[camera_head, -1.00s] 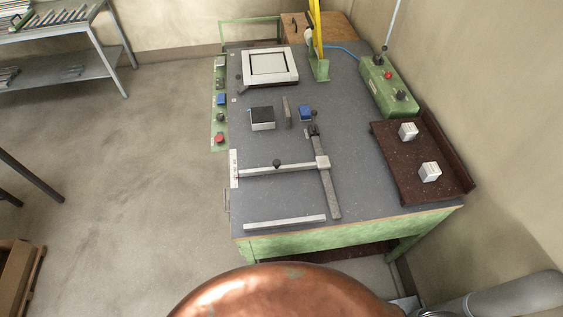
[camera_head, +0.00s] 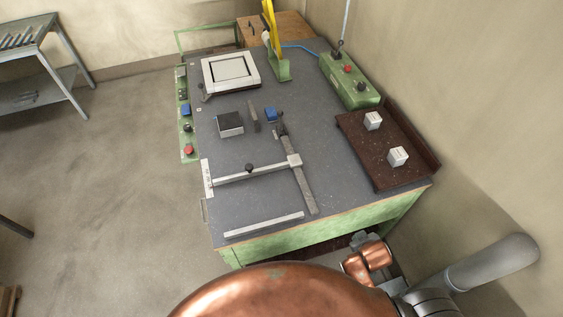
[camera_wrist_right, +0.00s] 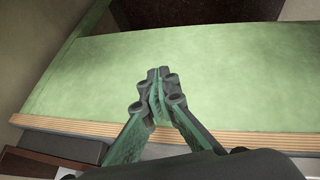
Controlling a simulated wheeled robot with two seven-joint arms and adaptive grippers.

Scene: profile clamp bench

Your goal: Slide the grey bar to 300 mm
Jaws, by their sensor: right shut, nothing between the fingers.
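A long dark grey bar (camera_head: 305,188) lies on the bench top at the right, running front to back. A silver rail (camera_head: 232,176) with a black knob (camera_head: 249,168) runs from a white marked strip (camera_head: 207,178) on the left to a pale block (camera_head: 294,160) on the grey bar. The markings are too small to read. My right gripper (camera_head: 358,239) is low beyond the bench's front edge, apart from the bar. In the right wrist view its fingers (camera_wrist_right: 158,76) are shut and empty, before the bench's green front (camera_wrist_right: 220,70). My left gripper is not in view.
A loose silver bar (camera_head: 264,224) lies along the bench's front. A black-topped block (camera_head: 230,124), a blue block (camera_head: 270,114) and a square frame (camera_head: 231,70) stand farther back. A brown tray (camera_head: 378,160) with two pale blocks is at the right.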

